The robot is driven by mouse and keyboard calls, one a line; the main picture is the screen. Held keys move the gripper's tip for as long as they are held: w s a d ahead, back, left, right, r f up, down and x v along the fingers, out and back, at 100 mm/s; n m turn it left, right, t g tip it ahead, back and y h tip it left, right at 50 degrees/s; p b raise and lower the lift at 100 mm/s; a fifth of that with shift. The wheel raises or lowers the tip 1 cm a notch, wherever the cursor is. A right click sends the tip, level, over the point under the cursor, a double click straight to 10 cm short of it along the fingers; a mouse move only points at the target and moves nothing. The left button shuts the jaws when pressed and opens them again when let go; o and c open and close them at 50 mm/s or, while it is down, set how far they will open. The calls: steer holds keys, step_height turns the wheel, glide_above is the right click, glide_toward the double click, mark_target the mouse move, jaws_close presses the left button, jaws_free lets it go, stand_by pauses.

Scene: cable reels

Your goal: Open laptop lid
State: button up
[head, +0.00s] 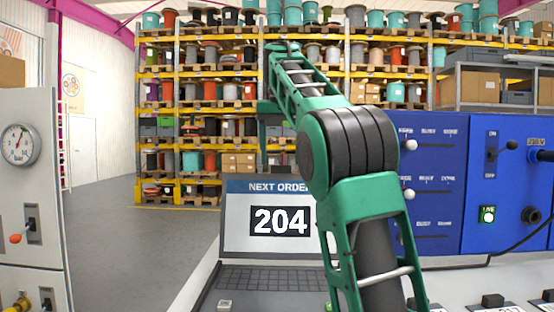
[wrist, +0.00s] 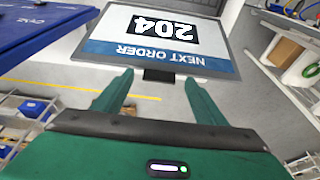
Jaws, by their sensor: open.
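The laptop (head: 228,240) stands in front of me with its lid (head: 235,215) raised and leaning back. Its screen reads "NEXT ORDER 204", and the keyboard (head: 265,279) shows below it. My arm hides the right part of the laptop. In the wrist view the lid (wrist: 110,25) appears upside down, with a dark tab (wrist: 158,75) at its top edge. My gripper (wrist: 158,77) is open, its two green fingers apart, pointing at that edge with the tab seen between their tips. Whether they touch the lid cannot be told.
A blue control panel (head: 500,215) with knobs and switches stands to the right. A grey panel (head: 30,130) with a gauge and lever stands at left. Racks of cable reels (head: 210,90) fill the back. Open floor (head: 120,240) lies beyond the laptop at left.

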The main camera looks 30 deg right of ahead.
steer(key=s+a, duration=0.5)
steer(key=s, duration=0.3)
steer(key=shift+a+r, duration=0.2)
steer(key=shift+a, duration=0.1)
stand_by(0.9)
stand_by(0.7)
